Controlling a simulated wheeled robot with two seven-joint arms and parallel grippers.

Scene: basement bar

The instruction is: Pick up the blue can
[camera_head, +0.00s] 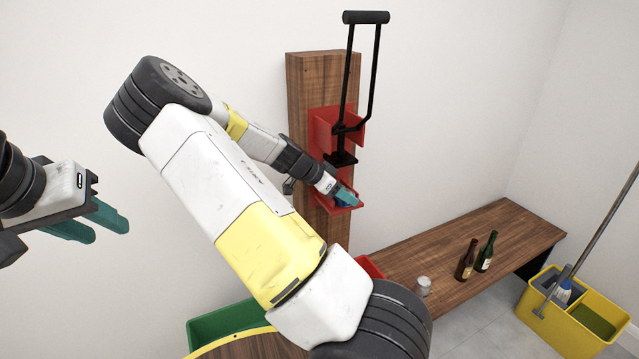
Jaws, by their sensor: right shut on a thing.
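The blue can (342,200) shows only as a small dark blue patch between the fingers of my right gripper (346,194). My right gripper is shut on it, at the lower red part (344,210) of a wall-mounted can crusher. The fingers hide most of the can, and I cannot tell whether it touches the red part. My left gripper (98,224) is at the far left, empty, with its teal fingers apart, away from everything.
The crusher has a black lever (370,75) and is fixed to a wooden board (300,90). A wooden bench (480,245) holds a silver can (423,286) and two bottles (466,260). A green bin (215,325) and a yellow mop bucket (560,335) stand on the floor.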

